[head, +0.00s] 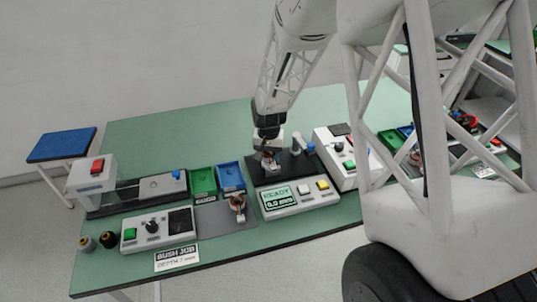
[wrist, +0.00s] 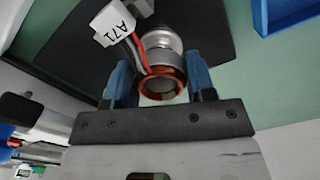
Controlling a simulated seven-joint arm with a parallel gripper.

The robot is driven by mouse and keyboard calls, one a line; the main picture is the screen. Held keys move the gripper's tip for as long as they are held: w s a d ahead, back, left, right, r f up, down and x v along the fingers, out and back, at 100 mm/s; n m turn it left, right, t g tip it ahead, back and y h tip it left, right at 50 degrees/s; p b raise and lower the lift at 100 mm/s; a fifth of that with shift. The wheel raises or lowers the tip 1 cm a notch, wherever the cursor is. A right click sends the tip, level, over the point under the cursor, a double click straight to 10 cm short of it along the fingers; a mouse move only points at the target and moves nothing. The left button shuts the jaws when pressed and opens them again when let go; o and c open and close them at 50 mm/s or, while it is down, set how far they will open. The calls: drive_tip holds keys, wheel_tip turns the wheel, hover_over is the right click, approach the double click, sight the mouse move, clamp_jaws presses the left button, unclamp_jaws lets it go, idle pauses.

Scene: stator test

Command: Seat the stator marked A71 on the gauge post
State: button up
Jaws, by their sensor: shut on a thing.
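My gripper (wrist: 160,78) is shut on a stator (wrist: 163,86) with copper windings, held between its two blue fingers. Red, black and white leads run from it to a white tag (wrist: 113,22) reading A71. A silver round part (wrist: 161,41) shows right behind the stator; I cannot tell whether it is the gauge post or whether they touch. In the head view my gripper (head: 268,148) is low over the black plate of the gauge (head: 297,168), whose display (head: 278,197) reads READY and 0.0 mm. The stator is mostly hidden there.
Another copper-wound stator (head: 237,203) stands on a grey mat (head: 212,218) left of the gauge. Green (head: 203,181) and blue (head: 230,177) bins stand behind it. A control box (head: 158,229) and a press-like unit (head: 95,174) are at left; another box (head: 340,150) is at right.

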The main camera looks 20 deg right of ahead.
drive_tip(key=shift+f, duration=0.35)
idle(0.4)
drive_tip(key=o, duration=1.1)
drive_tip(key=shift+c, duration=0.2)
drive_tip(key=shift+r, duration=0.1)
drive_tip(key=shift+r, duration=3.8)
